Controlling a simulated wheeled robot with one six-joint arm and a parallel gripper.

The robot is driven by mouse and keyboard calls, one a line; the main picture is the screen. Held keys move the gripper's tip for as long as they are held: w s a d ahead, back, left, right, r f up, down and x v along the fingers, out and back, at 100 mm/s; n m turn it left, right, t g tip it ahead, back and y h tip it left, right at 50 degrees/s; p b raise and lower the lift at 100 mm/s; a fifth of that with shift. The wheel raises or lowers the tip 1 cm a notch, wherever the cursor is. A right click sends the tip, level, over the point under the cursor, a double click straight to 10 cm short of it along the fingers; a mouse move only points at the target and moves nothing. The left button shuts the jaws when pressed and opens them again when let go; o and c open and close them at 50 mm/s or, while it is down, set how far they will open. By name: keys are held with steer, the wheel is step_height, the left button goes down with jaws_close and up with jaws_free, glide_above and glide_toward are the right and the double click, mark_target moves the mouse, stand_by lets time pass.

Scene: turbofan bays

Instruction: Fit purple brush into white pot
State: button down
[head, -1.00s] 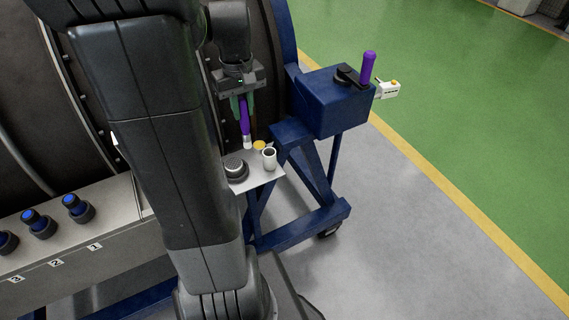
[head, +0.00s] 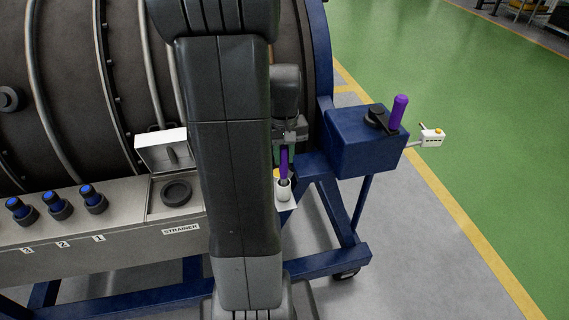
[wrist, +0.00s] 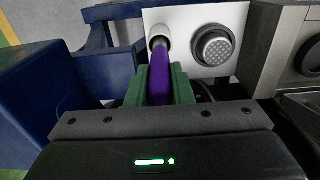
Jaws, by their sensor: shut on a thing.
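My gripper (wrist: 160,88) is shut on the purple brush (wrist: 159,73), with a green finger on each side of it. The brush also shows in the head view (head: 284,163), upright and just above or at the white pot (head: 283,190). In the wrist view the brush's far end meets the mouth of the white pot (wrist: 157,41). I cannot tell how deep the tip sits. My arm hides much of my gripper and the shelf's left part in the head view.
The white shelf (wrist: 185,17) also bears a dark round knurled cap (wrist: 213,46). A blue box (head: 364,144) with a purple-handled lever (head: 399,112) stands to the right. At left are an open-lidded strainer well (head: 176,192) and several blue-topped knobs (head: 57,204).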

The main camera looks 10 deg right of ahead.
mark_target(284, 163)
steer(key=shift+f, duration=1.45)
steer(key=shift+f, duration=0.2)
steer(key=c, duration=1.3)
jaws_free()
steer(key=shift+r, duration=0.1)
step_height(284, 163, up, 12)
steer(key=shift+r, duration=0.15)
